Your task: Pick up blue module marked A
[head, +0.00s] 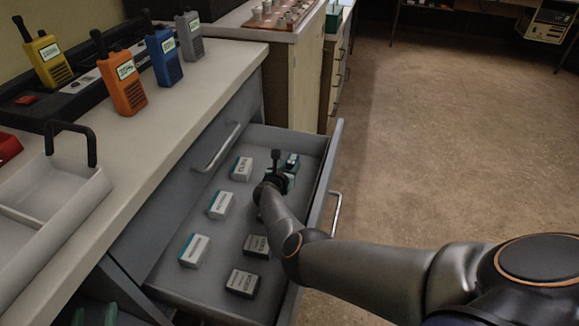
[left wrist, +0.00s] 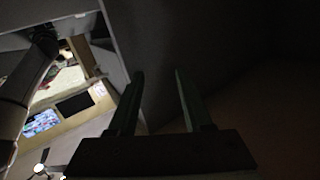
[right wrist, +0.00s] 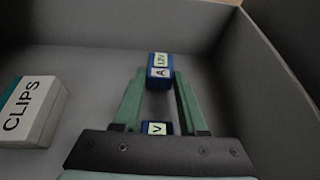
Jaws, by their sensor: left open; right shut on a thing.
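The blue module marked A (right wrist: 159,75) is between the fingertips of my right gripper (right wrist: 160,88) in the right wrist view, and the gripper is shut on it. In the head view its blue end (head: 292,159) shows at the far end of the open drawer, beside my right gripper (head: 289,175), which my wrist partly hides. A second blue piece labelled V (right wrist: 157,128) shows between the finger bases in the right wrist view. My left gripper (left wrist: 158,88) is open and empty in a dark spot; its green fingers (head: 95,315) show at the lower left of the head view.
The grey drawer (head: 318,143) also holds several white boxes (head: 221,205) and dark boxes (head: 243,282). A box labelled CLIPS (right wrist: 35,108) lies left of my right gripper. The counter (head: 185,105) above carries several radios (head: 124,84) and a white tray (head: 60,215).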

